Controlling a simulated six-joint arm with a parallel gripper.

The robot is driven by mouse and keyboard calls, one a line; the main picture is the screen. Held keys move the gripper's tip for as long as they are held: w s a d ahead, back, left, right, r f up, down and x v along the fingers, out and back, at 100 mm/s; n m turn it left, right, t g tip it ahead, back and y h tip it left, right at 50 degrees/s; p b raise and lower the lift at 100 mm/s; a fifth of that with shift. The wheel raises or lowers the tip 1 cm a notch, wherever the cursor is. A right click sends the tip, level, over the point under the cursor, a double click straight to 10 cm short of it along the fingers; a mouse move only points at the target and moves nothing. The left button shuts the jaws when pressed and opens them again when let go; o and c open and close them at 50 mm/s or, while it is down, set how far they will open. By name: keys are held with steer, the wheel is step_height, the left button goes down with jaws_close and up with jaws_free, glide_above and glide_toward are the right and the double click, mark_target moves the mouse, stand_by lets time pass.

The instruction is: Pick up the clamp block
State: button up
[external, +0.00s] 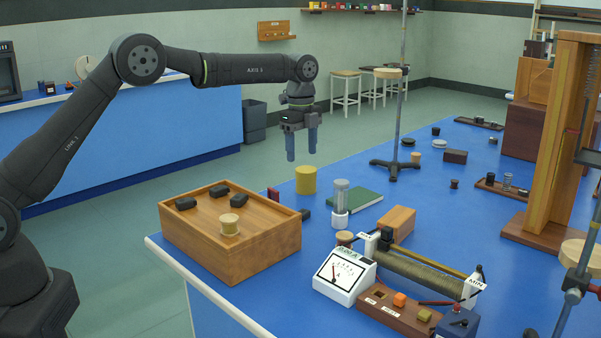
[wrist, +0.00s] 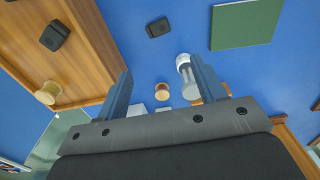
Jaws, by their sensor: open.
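Several small black blocks with rounded corners are in view, and I cannot tell for sure which is the clamp block. One black block (external: 305,214) sits on the blue bench beside the wooden tray box; in the wrist view it (wrist: 158,27) lies ahead of the fingertips. Three more black blocks, one at the rear (external: 219,191), sit on the tray; one tray block (wrist: 55,36) shows in the wrist view. My gripper (external: 302,154) hangs well above the bench, pointing down, open and empty.
The wooden tray box (external: 245,262) also carries a pale spool (external: 229,224). A yellow cylinder (external: 306,180), a clear-topped cylinder (external: 341,200) and a green book (external: 356,200) stand nearby. A meter (external: 342,277), a wooden block (external: 397,224) and a tall stand (external: 399,110) are further right.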

steer(key=w+a+n+g+h, duration=0.1)
steer(key=w+a+g+h, duration=0.1)
steer(key=w+a, duration=0.15)
glide_toward(302, 211)
steer(key=shift+n+h, duration=0.3)
steer(key=shift+n, duration=0.1)
steer(key=x, duration=0.8)
steer(key=shift+s+a+f, duration=0.1)
steer(key=shift+s+f, duration=0.1)
steer(key=shift+f, duration=0.2)
steer(key=c, duration=1.1)
